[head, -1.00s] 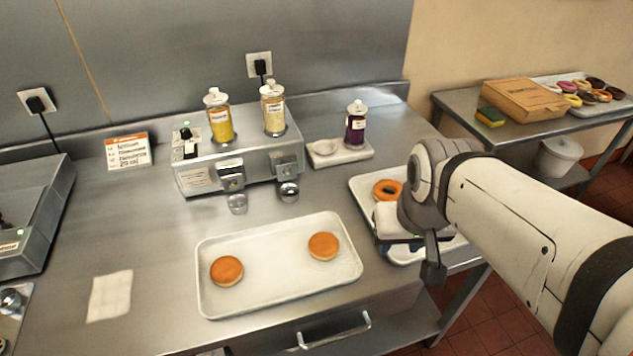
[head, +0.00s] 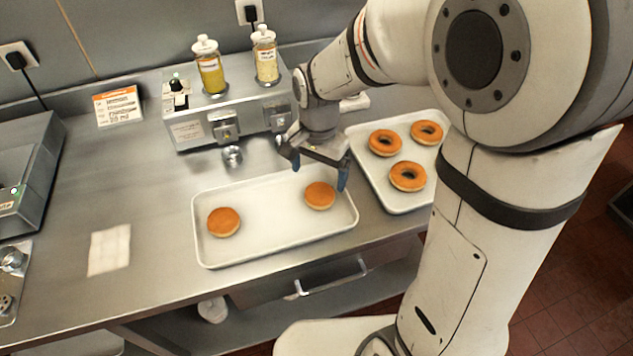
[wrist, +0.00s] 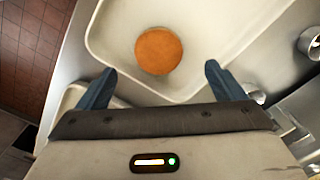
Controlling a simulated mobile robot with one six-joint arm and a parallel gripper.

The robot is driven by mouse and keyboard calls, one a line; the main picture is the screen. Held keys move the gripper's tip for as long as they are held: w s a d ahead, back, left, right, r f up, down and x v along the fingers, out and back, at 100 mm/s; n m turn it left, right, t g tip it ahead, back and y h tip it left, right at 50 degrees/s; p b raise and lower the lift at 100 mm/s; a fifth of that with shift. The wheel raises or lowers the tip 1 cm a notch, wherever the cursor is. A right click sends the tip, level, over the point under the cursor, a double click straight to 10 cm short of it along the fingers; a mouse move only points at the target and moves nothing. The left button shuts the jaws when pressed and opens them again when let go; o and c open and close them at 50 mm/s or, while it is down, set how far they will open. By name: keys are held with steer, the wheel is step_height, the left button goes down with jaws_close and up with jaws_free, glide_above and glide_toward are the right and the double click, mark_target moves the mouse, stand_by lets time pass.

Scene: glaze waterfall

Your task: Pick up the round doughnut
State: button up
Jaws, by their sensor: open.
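Two round doughnuts without holes lie apart on a white tray (head: 262,243). One round doughnut (head: 224,222) is at the tray's left. The other round doughnut (head: 320,195) is at its right and also shows in the wrist view (wrist: 158,50), ahead of the fingers. My gripper (head: 319,177) is open and empty, just above and behind the right doughnut, with its blue fingertips spread. In the wrist view my gripper (wrist: 158,84) has one finger on each side, and the doughnut lies beyond the gap between them, not touched.
A second tray (head: 397,203) to the right holds three ring doughnuts (head: 407,176). A metal dispenser (head: 200,132) with two jars (head: 209,66) stands behind. A white napkin (head: 109,250) lies at the left. The counter left of the tray is mostly clear.

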mark_target(318, 193)
steer(key=f, duration=0.7)
steer(key=shift+s+p, duration=0.2)
steer(key=shift+p, duration=0.2)
steer(key=shift+c, duration=0.2)
steer(key=c, duration=1)
